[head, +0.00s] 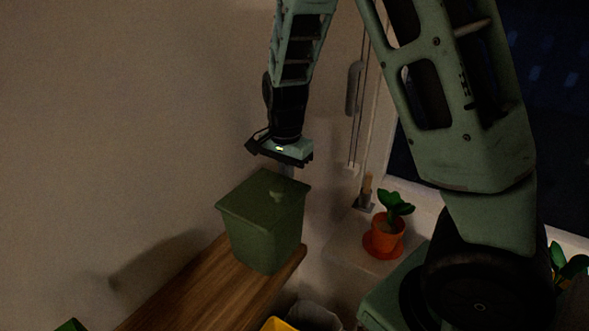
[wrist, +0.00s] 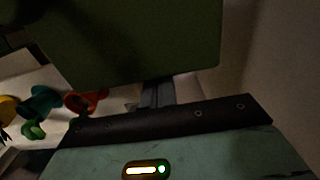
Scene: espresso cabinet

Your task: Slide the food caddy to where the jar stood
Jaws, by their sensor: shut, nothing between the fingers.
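The food caddy (head: 262,225) is a dark green, lidded bin standing upright near the far end of a wooden shelf (head: 190,290). In the wrist view the caddy's green side (wrist: 130,45) fills the upper part. My gripper (head: 287,172) points down just behind the caddy's far side, its fingertips partly hidden by the lid. In the wrist view the fingers (wrist: 157,94) are shut together and empty, close to the caddy. I cannot tell whether they touch it. No jar is in view.
A plant in an orange pot (head: 388,235) stands on the windowsill right of the shelf. A grey-lined bin (head: 316,317) and a yellow object (head: 277,324) are below. A green corner (head: 71,325) shows at lower left. The shelf's near part is clear. The wall borders its left side.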

